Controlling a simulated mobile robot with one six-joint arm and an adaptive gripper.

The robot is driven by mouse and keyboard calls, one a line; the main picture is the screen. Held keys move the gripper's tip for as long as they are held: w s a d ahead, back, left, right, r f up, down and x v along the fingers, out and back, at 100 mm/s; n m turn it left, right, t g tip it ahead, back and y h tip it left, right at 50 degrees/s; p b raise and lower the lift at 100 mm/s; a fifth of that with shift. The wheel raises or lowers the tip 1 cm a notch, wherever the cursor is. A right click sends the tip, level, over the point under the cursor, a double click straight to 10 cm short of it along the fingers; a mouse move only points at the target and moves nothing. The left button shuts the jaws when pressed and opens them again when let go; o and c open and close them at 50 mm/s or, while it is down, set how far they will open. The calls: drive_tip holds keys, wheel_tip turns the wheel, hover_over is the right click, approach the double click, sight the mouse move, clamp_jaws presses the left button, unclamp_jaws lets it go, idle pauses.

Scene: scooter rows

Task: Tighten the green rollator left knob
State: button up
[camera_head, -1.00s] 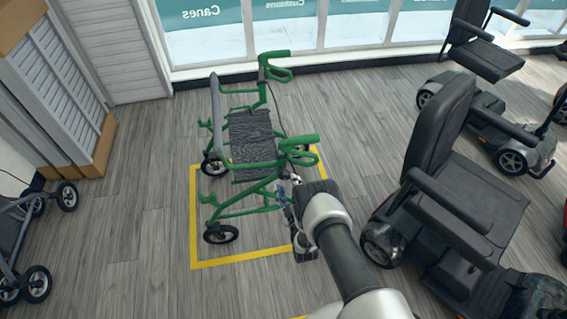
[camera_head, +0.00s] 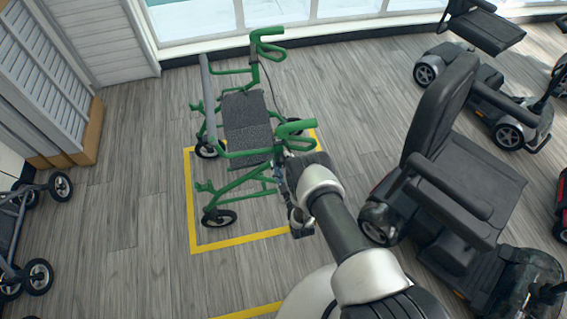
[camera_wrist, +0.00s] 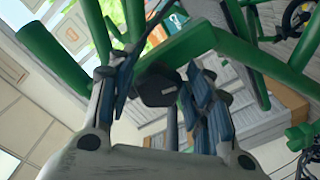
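The green rollator (camera_head: 230,168) stands inside a yellow floor outline, with a dark seat and green handles. My gripper (camera_head: 281,181) is at its near right side, just below the near handle. In the wrist view, a black knob (camera_wrist: 157,89) sits beside a green frame tube, between the two fingers of my gripper (camera_wrist: 163,84). The fingers are spread to either side of the knob, with a gap visible at least on the right. In the head view the knob is hidden by my wrist and the frame.
A black mobility scooter (camera_head: 455,180) stands close to the right of my arm. More scooters are behind it. A grey rollator (camera_head: 22,235) is at the left edge. The yellow outline (camera_head: 240,240) has bare floor in front and to its left.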

drive_tip(key=c, duration=0.8)
drive_tip(key=shift+o, duration=0.2)
